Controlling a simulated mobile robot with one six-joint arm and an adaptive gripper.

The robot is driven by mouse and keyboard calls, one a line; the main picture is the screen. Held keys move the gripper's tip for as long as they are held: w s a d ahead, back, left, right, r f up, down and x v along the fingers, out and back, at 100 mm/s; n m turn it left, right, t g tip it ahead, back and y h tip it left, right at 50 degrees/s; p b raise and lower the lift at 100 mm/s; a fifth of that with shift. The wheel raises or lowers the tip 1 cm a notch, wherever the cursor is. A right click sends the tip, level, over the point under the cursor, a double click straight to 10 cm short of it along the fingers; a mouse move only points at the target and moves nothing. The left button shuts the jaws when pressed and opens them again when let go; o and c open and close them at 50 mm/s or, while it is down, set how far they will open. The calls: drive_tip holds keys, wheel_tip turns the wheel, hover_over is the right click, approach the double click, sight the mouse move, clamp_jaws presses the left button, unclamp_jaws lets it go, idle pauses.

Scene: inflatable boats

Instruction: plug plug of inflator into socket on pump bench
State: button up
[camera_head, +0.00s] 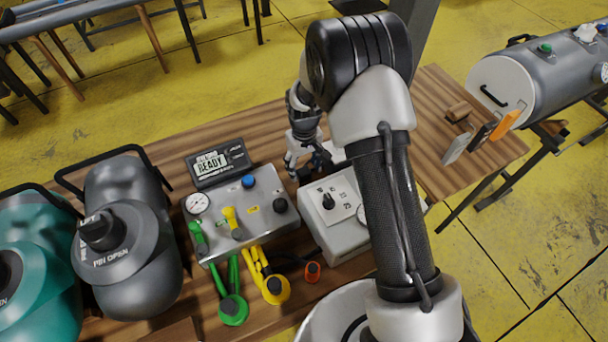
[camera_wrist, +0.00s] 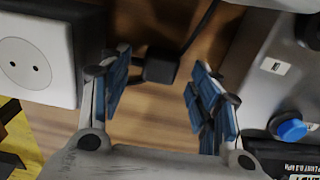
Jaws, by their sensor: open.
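The plug (camera_wrist: 160,66) is a small black block with a dark cable, lying on the wooden bench (camera_head: 438,98) in the wrist view. My gripper (camera_wrist: 160,90) is open, its blue-padded fingers on either side of the space just below the plug in that picture; I cannot tell whether the plug is between the tips. The white socket (camera_wrist: 24,62), with two round holes, is left of the fingers. In the head view my gripper (camera_head: 308,160) is low over the bench, partly hiding the socket (camera_head: 335,152). The inflator (camera_head: 322,232) is a pale box with a dial, partly hidden by my arm.
A metal control panel (camera_head: 262,185) with gauge and knobs stands left of my gripper, with a READY display (camera_head: 218,163) behind it. Green (camera_head: 232,308) and yellow (camera_head: 275,288) hose fittings lie in front. Grey (camera_head: 130,240) and teal canisters are left.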

wheel_tip(320, 180, down, 3)
drive_tip(key=shift+r+b, duration=0.1)
drive_tip(key=shift+b, duration=0.2)
drive_tip(key=shift+c, duration=0.6)
drive_tip(key=c, duration=1)
